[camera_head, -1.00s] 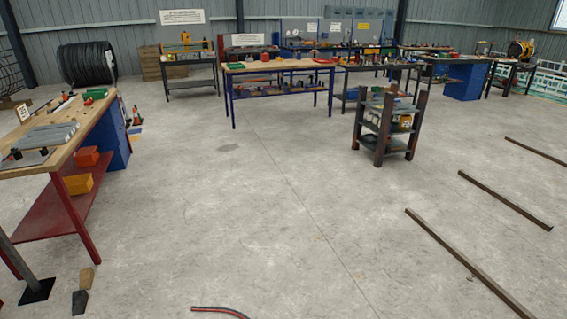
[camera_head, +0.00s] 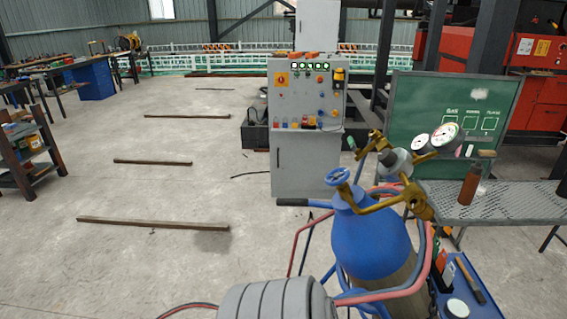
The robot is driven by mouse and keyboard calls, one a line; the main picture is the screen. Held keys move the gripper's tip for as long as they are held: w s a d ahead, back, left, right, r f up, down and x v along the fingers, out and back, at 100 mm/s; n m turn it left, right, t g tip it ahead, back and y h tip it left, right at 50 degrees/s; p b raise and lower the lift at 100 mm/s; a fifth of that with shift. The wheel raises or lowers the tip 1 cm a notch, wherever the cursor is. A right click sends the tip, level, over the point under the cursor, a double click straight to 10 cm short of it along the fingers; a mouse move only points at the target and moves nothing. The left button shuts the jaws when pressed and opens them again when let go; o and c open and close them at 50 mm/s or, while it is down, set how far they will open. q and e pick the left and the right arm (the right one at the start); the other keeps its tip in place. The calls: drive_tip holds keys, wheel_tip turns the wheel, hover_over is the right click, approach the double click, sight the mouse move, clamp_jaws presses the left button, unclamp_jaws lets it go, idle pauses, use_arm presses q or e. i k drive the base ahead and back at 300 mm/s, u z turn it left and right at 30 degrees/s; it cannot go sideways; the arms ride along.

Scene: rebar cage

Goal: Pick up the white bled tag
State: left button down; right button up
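I cannot make out a white bled tag for certain in the head view. A blue gas cylinder (camera_head: 372,238) stands close by at the lower right, with brass fittings (camera_head: 425,203) and two round white-faced gauges (camera_head: 445,134) above it. Any small tag on or behind these parts is hidden or too small to tell. Neither of my grippers is in view.
Red and dark hoses (camera_head: 428,262) loop around the cylinder. A grey control cabinet (camera_head: 300,160) stands behind it. A perforated metal table (camera_head: 500,203) and green board (camera_head: 450,110) are at right. Steel bars (camera_head: 153,223) lie on the left floor, with open concrete between them.

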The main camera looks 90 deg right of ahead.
sight(448, 275)
drive_tip(key=k, duration=0.95)
drive_tip(key=z, duration=2.3)
